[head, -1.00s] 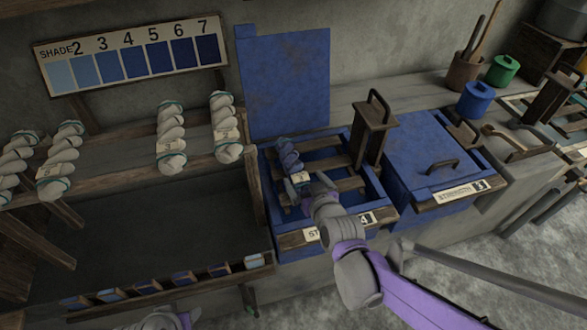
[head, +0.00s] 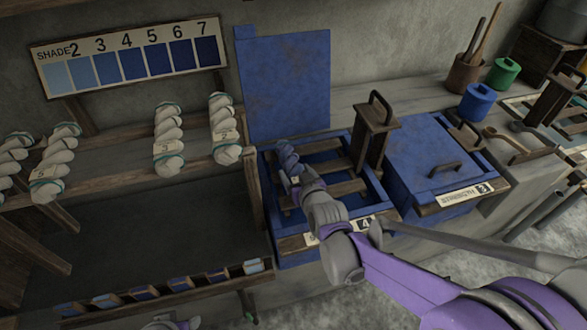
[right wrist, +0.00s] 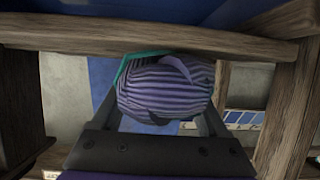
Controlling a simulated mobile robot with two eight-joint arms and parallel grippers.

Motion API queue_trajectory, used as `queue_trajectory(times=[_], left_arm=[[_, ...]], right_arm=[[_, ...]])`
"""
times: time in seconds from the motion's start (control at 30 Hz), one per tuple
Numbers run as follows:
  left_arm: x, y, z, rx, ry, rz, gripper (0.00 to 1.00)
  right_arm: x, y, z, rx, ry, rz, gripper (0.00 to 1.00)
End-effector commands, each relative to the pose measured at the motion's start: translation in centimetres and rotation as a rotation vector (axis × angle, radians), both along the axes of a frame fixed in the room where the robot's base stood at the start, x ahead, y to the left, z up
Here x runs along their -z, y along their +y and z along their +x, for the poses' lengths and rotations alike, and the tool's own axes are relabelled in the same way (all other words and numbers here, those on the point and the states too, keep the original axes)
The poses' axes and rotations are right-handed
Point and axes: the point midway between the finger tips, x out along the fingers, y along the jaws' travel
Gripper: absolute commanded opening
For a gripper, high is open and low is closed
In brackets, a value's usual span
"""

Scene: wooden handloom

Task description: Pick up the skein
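The skein (head: 286,155) is a twisted blue-violet hank lying in the open blue vat (head: 366,181), at its left side. In the right wrist view, the striped skein (right wrist: 165,95) has a teal tie at its upper left. My right gripper (head: 293,178) is at the skein's near end and hides part of it. In the right wrist view, its two fingers stand wide apart, one at each side of the skein; firm contact cannot be made out. A grey and purple part of my left arm shows at the bottom edge, without visible fingers.
Wooden slats (head: 342,187) cross the vat, and a wooden handled block (head: 374,135) stands at its right. A closed blue vat (head: 430,150) is further right. A raised blue lid (head: 285,85) stands behind.

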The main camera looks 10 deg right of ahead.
Motion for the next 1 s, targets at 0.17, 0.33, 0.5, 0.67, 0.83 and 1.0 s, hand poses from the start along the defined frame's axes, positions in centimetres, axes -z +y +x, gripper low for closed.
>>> queue_trajectory(times=[0.17, 0.33, 0.5, 0.67, 0.83, 1.0], left_arm=[[0.0, 0.0, 0.0, 0.0, 0.0, 0.0, 0.5], [0.0, 0.0, 0.0, 0.0, 0.0, 0.0, 0.5], [0.0, 0.0, 0.0, 0.0, 0.0, 0.0, 0.5], [-0.3, 0.0, 0.0, 0.0, -0.001, 0.0, 0.5], [-1.6, 0.0, -0.1, 0.0, -0.006, 0.0, 0.5], [-2.8, 0.0, -0.1, 0.0, -0.01, 0.0, 0.5]], right_arm=[[0.0, 0.0, 0.0, 0.0, 0.0, 0.0, 0.42], [0.0, 0.0, 0.0, 0.0, 0.0, 0.0, 0.12], [0.0, 0.0, 0.0, 0.0, 0.0, 0.0, 0.07], [-0.7, 0.0, 0.0, 0.0, -0.001, 0.0, 0.07], [-3.8, 0.0, -0.1, 0.0, -0.002, -0.001, 0.07], [-7.3, 0.0, 0.0, 0.0, -0.001, -0.001, 0.07]])
